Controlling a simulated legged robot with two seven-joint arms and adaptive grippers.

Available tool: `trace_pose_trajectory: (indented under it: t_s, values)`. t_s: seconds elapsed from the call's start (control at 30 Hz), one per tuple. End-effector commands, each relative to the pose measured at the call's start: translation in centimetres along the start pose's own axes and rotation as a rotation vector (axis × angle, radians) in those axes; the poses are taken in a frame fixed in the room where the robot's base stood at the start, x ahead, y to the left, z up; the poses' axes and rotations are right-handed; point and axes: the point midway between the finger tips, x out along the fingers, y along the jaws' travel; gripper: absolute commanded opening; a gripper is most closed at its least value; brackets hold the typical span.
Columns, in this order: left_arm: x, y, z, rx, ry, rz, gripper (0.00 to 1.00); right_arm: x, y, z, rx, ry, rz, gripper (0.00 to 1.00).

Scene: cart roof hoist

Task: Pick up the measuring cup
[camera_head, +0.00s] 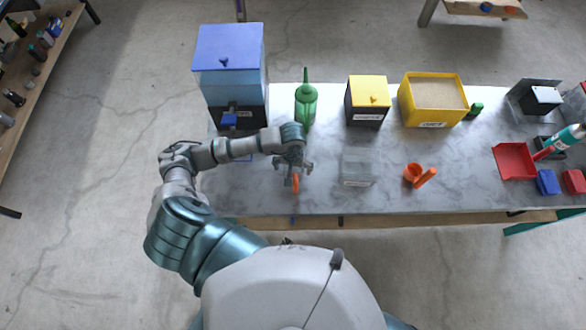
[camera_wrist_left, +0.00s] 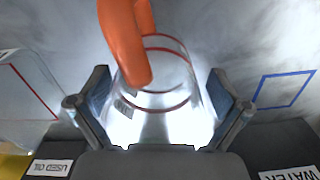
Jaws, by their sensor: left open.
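The measuring cup (camera_wrist_left: 165,118) is clear with red rings and an orange handle (camera_wrist_left: 128,45). In the left wrist view it stands between the two fingers of my left gripper (camera_wrist_left: 158,92). The fingers are open, one on each side of the cup; I cannot tell whether they touch it. In the head view my left gripper (camera_head: 293,168) is low over the marble-topped table (camera_head: 235,190), and only the cup's orange handle (camera_head: 296,183) shows clearly there. My right gripper is not in view.
A clear box (camera_head: 357,168) stands right of the gripper, with an orange cup (camera_head: 412,173) beyond. Behind are a green bottle (camera_head: 306,105), a blue tank (camera_head: 230,75), a yellow-lidded box (camera_head: 367,103) and a yellow bin (camera_head: 432,100). A red tray (camera_head: 514,161) lies far right.

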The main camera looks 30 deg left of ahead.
Motion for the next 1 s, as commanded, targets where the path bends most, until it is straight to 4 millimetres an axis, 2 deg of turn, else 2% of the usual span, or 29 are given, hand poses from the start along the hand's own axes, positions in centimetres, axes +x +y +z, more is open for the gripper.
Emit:
trace_pose_trajectory:
  t_s: [0.03, 0.27, 0.77, 1.0]
  values:
    - [0.0, 0.1, 0.0, 0.000, 0.000, 0.000, 1.00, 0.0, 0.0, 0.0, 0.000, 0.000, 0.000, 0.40]
    - [-0.1, 0.1, 0.0, 0.000, 0.000, 0.000, 0.42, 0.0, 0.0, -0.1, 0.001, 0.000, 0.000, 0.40]
    - [-0.1, 0.0, 0.0, 0.000, -0.002, -0.002, 0.41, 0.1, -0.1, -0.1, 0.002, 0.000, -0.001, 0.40]
    - [-2.2, 0.0, -0.1, 0.001, 0.002, 0.000, 0.40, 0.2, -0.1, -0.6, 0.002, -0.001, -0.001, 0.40]
